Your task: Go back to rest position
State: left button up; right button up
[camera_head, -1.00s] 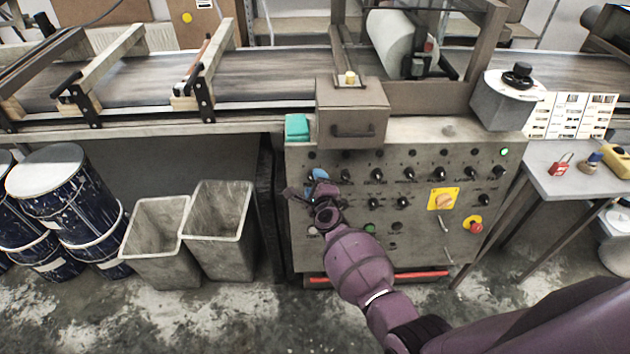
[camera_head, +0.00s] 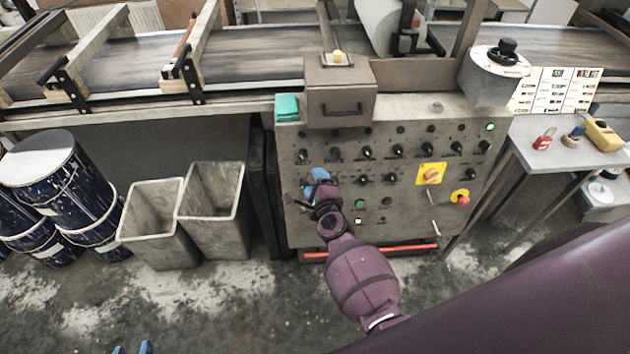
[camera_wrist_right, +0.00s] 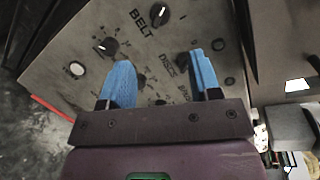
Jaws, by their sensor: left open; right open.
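My right gripper (camera_head: 317,180) is in front of the left part of the grey control panel (camera_head: 405,220), its purple arm coming from the lower right. In the right wrist view its two blue fingers (camera_wrist_right: 160,82) are apart with nothing between them. A black knob labelled BELT (camera_wrist_right: 159,14) shows beyond them, and another knob (camera_wrist_right: 106,47) is beside the left finger. I cannot tell whether the fingers touch the panel. Only the blue tips of my left gripper (camera_head: 132,349) show at the bottom edge, apart and empty, over the floor.
The conveyor (camera_head: 265,57) runs across the back above the panel. Two grey bins (camera_head: 212,225) and blue drums (camera_head: 60,185) stand at left. A side table (camera_head: 560,160) with a red padlock (camera_head: 544,139) is at right. The floor before the bins is clear.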

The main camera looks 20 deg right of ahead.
dwell(0.4)
notch_tip(320, 180, up, 4)
jog(key=a+n+y, duration=0.1)
jog(key=n+y, duration=0.1)
jog(key=n, duration=0.7)
jog(key=s+d+n+g, duration=0.1)
jog(key=s+d+n, duration=0.2)
jog(key=s+n, duration=0.45)
jog(key=s+d+f+n+g, duration=0.1)
jog(key=s+d+n, duration=0.1)
jog(key=s, duration=0.4)
jog(key=s+d+f+n+g, duration=0.1)
jog(key=s+d+f+n, duration=0.1)
jog(key=s, duration=0.4)
jog(key=s+d+f+n+g+h, duration=0.1)
jog(key=s+f+n, duration=0.1)
jog(key=s+n, duration=0.2)
jog(key=shift+s+d+f+g, duration=0.15)
jog(key=shift+s+d+g, duration=0.2)
jog(key=shift+s, duration=1.2)
